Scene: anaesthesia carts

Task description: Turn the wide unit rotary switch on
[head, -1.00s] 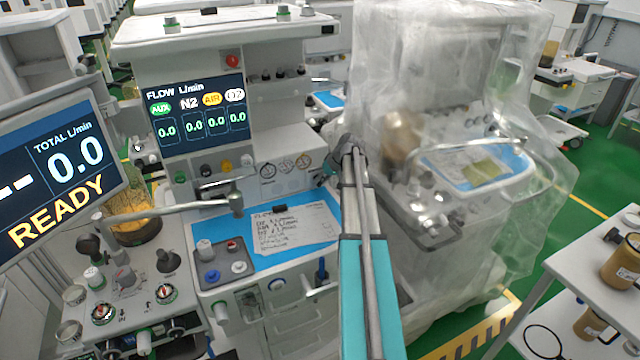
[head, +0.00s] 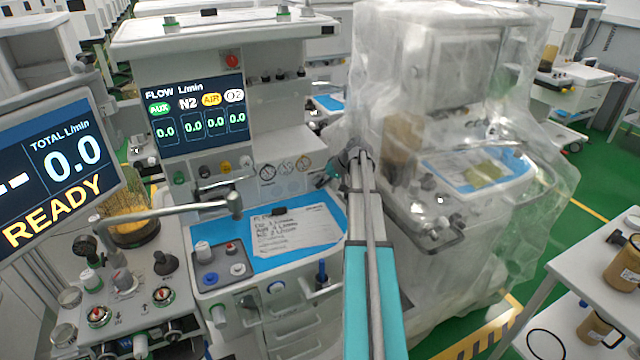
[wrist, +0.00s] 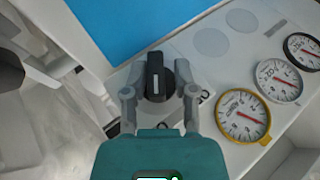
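The black rotary switch (wrist: 155,82) sits on a grey panel in the wrist view, its bar handle and white mark running roughly up the picture. My gripper (wrist: 160,97) is open, with one finger on each side of the switch. I cannot tell whether the fingers touch it. In the head view my gripper (head: 350,158) is at the right side of the unit (head: 270,47) with the flow display (head: 196,110), beside its gauges. The switch is hidden there by my arm.
Several round gauges (wrist: 243,116) line the panel right of the switch. A plastic-covered machine (head: 440,130) stands close to the right of my arm. A blue work surface with a paper sheet (head: 293,232) lies left of it. Green floor shows at far right.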

